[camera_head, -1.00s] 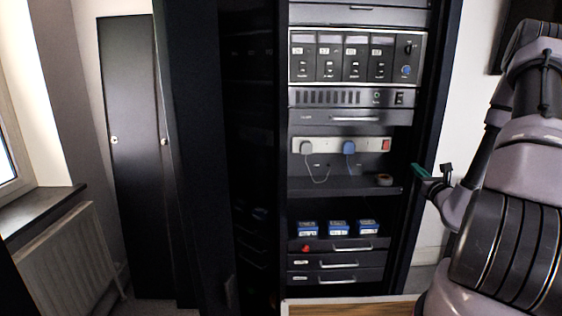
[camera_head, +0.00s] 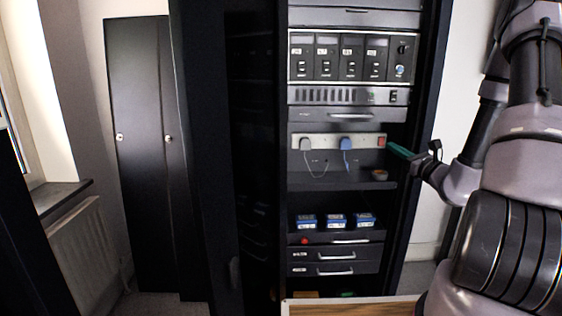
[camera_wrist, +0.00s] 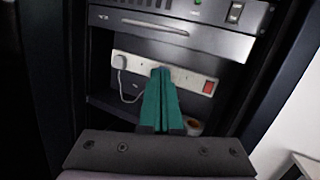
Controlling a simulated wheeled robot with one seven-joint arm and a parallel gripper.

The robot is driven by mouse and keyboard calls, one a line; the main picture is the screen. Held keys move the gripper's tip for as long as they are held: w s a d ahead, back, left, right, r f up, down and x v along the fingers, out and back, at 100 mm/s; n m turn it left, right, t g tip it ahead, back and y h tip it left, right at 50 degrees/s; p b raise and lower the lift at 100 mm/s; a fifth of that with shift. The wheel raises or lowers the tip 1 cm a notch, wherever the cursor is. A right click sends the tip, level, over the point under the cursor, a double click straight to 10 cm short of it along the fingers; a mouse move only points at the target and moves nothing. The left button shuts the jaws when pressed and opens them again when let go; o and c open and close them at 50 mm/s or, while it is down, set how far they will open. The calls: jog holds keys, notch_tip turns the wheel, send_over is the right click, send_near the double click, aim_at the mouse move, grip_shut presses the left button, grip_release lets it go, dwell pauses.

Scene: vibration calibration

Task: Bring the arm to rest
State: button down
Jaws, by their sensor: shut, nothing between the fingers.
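My gripper (camera_head: 392,148) is at the right side of the rack opening in the head view, its green fingers pointing left toward the power strip. In the wrist view the green fingers (camera_wrist: 160,100) lie together with nothing between them. They overlap the middle of the white power strip (camera_wrist: 196,78) in that picture; I cannot tell whether they touch it. The strip also shows in the head view (camera_head: 318,141), with a grey plug (camera_head: 305,144), a blue plug (camera_head: 346,143) and a red switch (camera_head: 381,141). The blue plug is hidden behind the fingers in the wrist view.
The black equipment rack (camera_head: 424,100) has side walls close to my arm. A tape roll (camera_head: 379,175) sits on the shelf under the strip. Several blue boxes (camera_head: 336,220) stand lower down. A wooden surface (camera_head: 350,307) is at the bottom. A cabinet (camera_head: 140,150) and radiator (camera_head: 80,250) are at left.

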jog(key=s+a+r+n+g+y, duration=0.3)
jog(key=a+r+n+g+y, duration=0.15)
jog(key=a, duration=0.25)
jog(key=s+a+r+n+g+y, duration=0.3)
jog(key=s+a+n+g, duration=0.1)
jog(key=a+n, duration=0.2)
jog(key=s+a+r+n+g+h, duration=0.2)
jog(key=s+a+n+g, duration=0.5)
jog(key=s, duration=0.2)
jog(key=s+d+r+n+h, duration=0.2)
jog(key=s+d+n+h, duration=0.1)
jog(key=s+n+h, duration=0.5)
jog(key=s+d+r+t+h, duration=0.2)
jog(key=d+r+t+h, duration=0.1)
jog(key=d+r, duration=0.3)
jog(key=shift+s+d+t, duration=0.35)
jog(key=shift+t, duration=0.3)
